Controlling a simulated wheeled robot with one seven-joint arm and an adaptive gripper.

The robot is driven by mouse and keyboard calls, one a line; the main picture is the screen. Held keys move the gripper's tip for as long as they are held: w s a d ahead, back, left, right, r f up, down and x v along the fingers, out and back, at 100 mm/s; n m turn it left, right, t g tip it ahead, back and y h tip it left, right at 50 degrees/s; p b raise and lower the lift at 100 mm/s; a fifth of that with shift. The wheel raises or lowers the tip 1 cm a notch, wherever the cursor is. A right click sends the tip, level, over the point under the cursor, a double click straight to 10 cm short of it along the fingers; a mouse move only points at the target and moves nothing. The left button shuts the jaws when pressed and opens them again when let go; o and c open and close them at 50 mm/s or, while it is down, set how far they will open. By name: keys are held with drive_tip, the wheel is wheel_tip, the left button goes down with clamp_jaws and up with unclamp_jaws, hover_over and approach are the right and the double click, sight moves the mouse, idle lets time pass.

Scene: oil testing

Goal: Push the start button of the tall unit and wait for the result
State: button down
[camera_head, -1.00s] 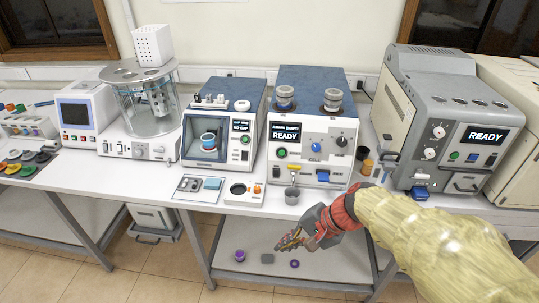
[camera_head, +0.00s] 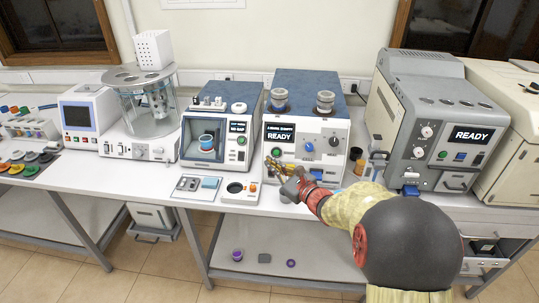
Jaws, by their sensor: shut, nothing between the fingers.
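The tall blue-topped unit (camera_head: 306,90) stands at the middle of the bench; its dark screen (camera_head: 281,129) reads READY. A green button (camera_head: 276,152) shows on its front below the screen. My gripper (camera_head: 271,164) is shut and empty, its fingertips just below that button in the picture. I cannot tell whether they touch the panel. The gripper and wrist hide the lower left of the unit's front and most of the small grey cup before it.
A shorter unit (camera_head: 207,135) with a window stands to the left. A large grey unit (camera_head: 430,120), also reading READY, stands to the right. Small jars (camera_head: 355,154) sit between the units. A flat white block (camera_head: 240,192) lies at the bench's front edge.

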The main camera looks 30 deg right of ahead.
sight(276, 153)
drive_tip(key=shift+w+d+r+m+t+h, duration=0.2)
drive_tip(key=shift+d+r+m+t+h, duration=0.15)
drive_tip(key=shift+d+r+m, duration=0.45)
drive_tip(key=w+d+f+b, duration=0.3)
drive_tip(key=w+d, duration=0.1)
drive_tip(key=w, duration=0.2)
drive_tip(key=shift+w+d+f, duration=0.2)
drive_tip(key=shift+w+f, duration=0.1)
drive_tip(key=shift+f, duration=0.1)
drive_tip(key=shift+w+b, duration=0.1)
drive_tip(key=shift+b, duration=0.3)
idle(0.8)
drive_tip(key=shift+w+d+f+b, duration=0.15)
drive_tip(key=shift+w+d+b, duration=0.05)
drive_tip(key=shift+w+b, duration=0.1)
